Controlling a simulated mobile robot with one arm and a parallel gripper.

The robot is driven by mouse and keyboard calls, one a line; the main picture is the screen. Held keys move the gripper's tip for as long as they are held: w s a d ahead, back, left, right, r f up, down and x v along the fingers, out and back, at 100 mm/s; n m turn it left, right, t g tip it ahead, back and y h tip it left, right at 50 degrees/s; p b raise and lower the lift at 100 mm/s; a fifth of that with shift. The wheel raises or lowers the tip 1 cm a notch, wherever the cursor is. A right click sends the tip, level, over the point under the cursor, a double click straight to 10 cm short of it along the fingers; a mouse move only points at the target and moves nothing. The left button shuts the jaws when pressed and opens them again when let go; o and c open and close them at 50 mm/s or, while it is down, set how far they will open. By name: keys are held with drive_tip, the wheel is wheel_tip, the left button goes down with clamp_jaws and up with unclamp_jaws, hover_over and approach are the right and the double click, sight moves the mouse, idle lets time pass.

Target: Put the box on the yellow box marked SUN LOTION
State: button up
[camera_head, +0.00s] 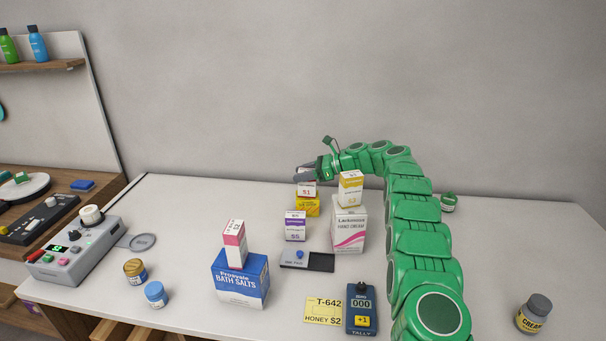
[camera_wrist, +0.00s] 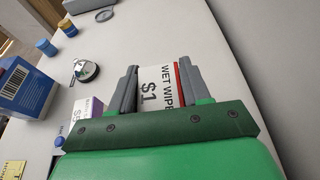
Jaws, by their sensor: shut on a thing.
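My gripper (camera_head: 306,174) is shut on a small white and red box (camera_head: 306,189) marked $1. In the wrist view the same box (camera_wrist: 157,90) sits between my gripper's two grey fingers (camera_wrist: 157,82) and reads WET WIPE. The yellow box (camera_head: 306,207) stands on the counter directly below the held box in the head view. Its lettering is too small to read. The held box's lower edge meets the yellow box's top in the picture; I cannot tell whether they touch. The yellow box does not show in the wrist view.
A purple and white box (camera_head: 295,227) stands in front. A HAND CREAM box (camera_head: 349,235) with a yellow-white box (camera_head: 350,188) on top stands close on the right. A BATH SALTS box (camera_head: 240,282) bears a pink-white box (camera_head: 234,243). The counter behind is mostly clear.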

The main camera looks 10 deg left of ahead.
drive_tip(key=o, duration=1.1)
drive_tip(key=shift+f, duration=0.1)
drive_tip(key=shift+d+r, duration=0.1)
drive_tip(key=shift+r, duration=0.1)
drive_tip(key=v, duration=1.1)
drive_tip(key=shift+d, duration=0.4)
drive_tip(key=shift+r, duration=0.1)
